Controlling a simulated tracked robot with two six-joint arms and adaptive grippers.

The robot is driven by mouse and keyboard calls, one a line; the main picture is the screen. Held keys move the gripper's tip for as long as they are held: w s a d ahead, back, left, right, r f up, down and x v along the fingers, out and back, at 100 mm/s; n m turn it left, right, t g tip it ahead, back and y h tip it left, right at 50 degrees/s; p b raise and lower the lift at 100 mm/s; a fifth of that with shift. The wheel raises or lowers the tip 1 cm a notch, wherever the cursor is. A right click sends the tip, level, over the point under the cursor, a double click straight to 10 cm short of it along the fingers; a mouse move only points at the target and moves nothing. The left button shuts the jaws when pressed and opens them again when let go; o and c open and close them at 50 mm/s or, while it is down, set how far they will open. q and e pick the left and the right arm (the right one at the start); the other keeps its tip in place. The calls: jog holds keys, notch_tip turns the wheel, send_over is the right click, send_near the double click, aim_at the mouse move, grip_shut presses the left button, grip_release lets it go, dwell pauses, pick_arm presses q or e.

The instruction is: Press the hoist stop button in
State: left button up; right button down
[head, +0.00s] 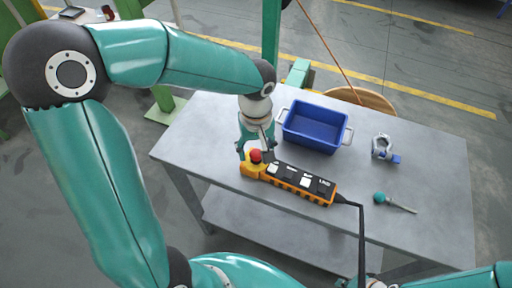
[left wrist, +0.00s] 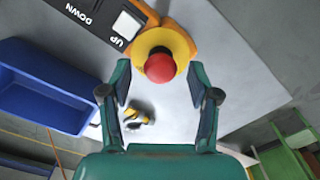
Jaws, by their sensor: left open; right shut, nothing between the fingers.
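The hoist pendant (head: 300,184) is an orange and black box lying on the grey table, with white buttons and a cable at its right end. The red mushroom stop button (head: 256,156) sits on a yellow collar at its left end. My left gripper (head: 255,152) is open and points down over this end. In the left wrist view, the red button (left wrist: 160,68) appears between the spread fingertips of my left gripper (left wrist: 158,72); I cannot tell whether they touch it. My right gripper (head: 345,283) is barely in view at the bottom edge, away from the pendant.
A blue bin (head: 314,128) with side handles stands behind the pendant. A metal shackle-like piece (head: 382,147) and a teal-handled tool (head: 381,198) lie to the right on the table (head: 436,165). A black cable (head: 361,235) runs off the front edge.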

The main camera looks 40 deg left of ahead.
aim_at(256, 153)
pick_arm(q)
grip_shut()
jog(key=shift+f+b, duration=0.65)
jog(key=shift+b, duration=0.25)
jog(key=shift+s+r, duration=0.1)
grip_release()
notch_tip(256, 153, up, 12)
dwell(0.5)
